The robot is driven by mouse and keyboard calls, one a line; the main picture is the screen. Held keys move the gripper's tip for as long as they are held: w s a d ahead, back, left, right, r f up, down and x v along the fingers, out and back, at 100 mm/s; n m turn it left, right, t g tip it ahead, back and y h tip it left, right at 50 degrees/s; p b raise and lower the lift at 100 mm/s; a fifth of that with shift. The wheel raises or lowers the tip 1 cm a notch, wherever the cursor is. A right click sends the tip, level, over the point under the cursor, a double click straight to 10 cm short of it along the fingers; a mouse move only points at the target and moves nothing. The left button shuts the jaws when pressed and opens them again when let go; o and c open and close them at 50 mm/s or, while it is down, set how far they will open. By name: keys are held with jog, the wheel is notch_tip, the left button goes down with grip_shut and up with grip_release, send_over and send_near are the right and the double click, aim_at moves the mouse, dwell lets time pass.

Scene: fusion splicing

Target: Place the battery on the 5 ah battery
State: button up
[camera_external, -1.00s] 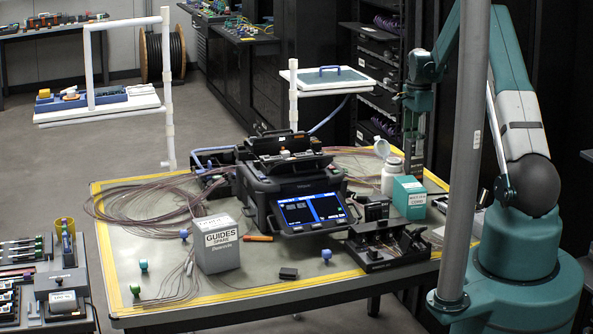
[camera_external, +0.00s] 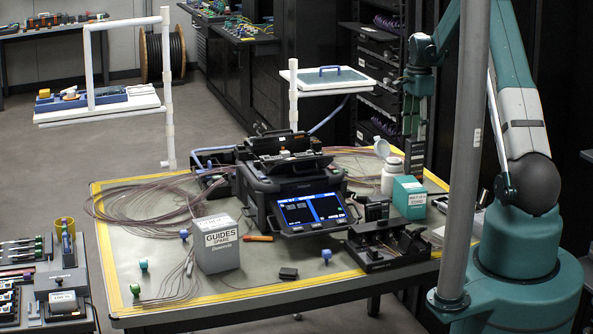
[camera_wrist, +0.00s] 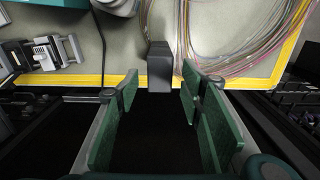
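My gripper (camera_external: 413,125) is above the back right part of the table in the outside view. In the wrist view my gripper (camera_wrist: 160,95) has its green finger pads spread wide apart, with nothing clearly held between them. A dark grey upright block (camera_wrist: 160,65) shows beyond the fingertips by the yellow table edge. In the outside view a dark upright block (camera_external: 414,158) stands below my gripper, behind the teal box. It may be a battery; no label on it is readable. I cannot make out a second battery or a 5 Ah label for certain.
The fusion splicer (camera_external: 295,185) sits mid-table. A teal box (camera_external: 409,198) and white bottle (camera_external: 391,176) stand near the upright block. A black fixture (camera_external: 385,248) is at the front right. Coiled fibres (camera_external: 140,205) lie at left. A grey post (camera_external: 467,150) crosses the view.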

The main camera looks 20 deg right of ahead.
aim_at(416, 139)
notch_tip(416, 139, up, 7)
dwell(0.4)
dwell(0.4)
jog(key=shift+r, duration=0.1)
jog(key=s+a+r+n+t, duration=0.2)
jog(key=s+a+r+n, duration=0.2)
jog(key=s+a+r, duration=0.55)
jog(key=s+a+r+n+t, duration=0.1)
jog(key=s+a+r+n, duration=0.45)
jog(key=s+r, duration=0.6)
jog(key=s+a+f+n+t, duration=0.1)
jog(key=s+a+n, duration=0.1)
jog(key=s, duration=0.7)
jog(key=s+a+f+n+t, duration=0.1)
jog(key=s+a+n, duration=0.2)
jog(key=s, duration=0.7)
jog(key=s+a+f+n+t, duration=0.1)
jog(key=s+a+n+t, duration=0.1)
jog(key=s+a, duration=0.3)
jog(key=shift+s+n, duration=0.75)
jog(key=shift+s, duration=1.65)
